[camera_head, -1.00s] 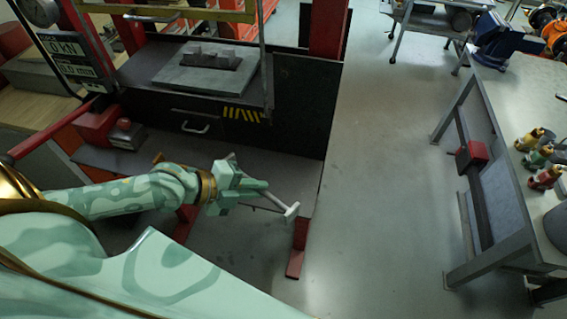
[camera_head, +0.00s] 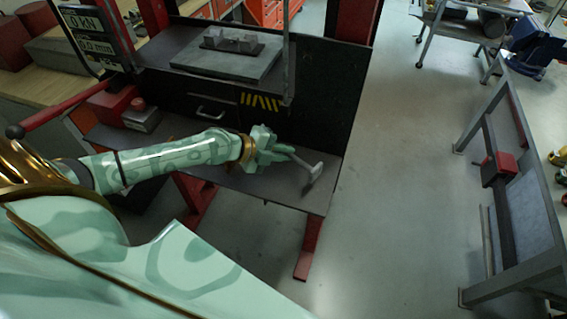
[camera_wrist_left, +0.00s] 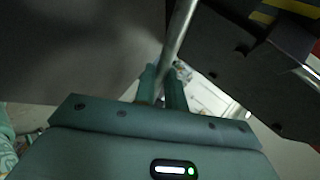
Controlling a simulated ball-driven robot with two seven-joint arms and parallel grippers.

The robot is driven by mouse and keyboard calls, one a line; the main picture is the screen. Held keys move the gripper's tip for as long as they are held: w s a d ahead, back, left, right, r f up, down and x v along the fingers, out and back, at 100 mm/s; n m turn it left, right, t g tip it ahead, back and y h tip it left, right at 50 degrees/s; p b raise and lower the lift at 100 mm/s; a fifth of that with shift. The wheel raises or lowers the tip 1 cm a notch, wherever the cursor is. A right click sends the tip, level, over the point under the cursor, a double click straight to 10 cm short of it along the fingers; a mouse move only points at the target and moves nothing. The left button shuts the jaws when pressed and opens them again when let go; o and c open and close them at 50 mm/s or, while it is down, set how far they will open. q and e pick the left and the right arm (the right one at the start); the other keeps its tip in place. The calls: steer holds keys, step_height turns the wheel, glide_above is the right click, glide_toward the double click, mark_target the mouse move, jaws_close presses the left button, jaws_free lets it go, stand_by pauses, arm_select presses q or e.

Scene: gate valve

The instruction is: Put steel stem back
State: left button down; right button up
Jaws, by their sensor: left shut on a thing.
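The steel stem (camera_head: 313,173) is a thin grey rod with a wider cross piece at its outer end. My left gripper (camera_head: 285,152) is shut on the steel stem and holds it over the right part of the dark lower shelf. In the left wrist view, the stem (camera_wrist_left: 182,30) runs up from between the left gripper's fingers (camera_wrist_left: 163,88). Whether the stem touches the shelf is hard to tell. My right gripper is not in view.
A red-framed press stands ahead, with a grey plate (camera_head: 188,62) carrying small blocks. Below are a dark drawer front (camera_head: 215,100) and the lower shelf (camera_head: 270,188). A red-and-grey box (camera_head: 140,115) is on its left.

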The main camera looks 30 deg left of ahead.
mark_target(284, 170)
arm_select(q)
steer(key=f, duration=0.3)
steer(key=shift+w+a+f, duration=0.1)
steer(key=shift+w+f, duration=0.15)
steer(key=shift+w, duration=0.05)
steer(key=shift+f+b, duration=0.6)
steer(key=shift+b, duration=0.45)
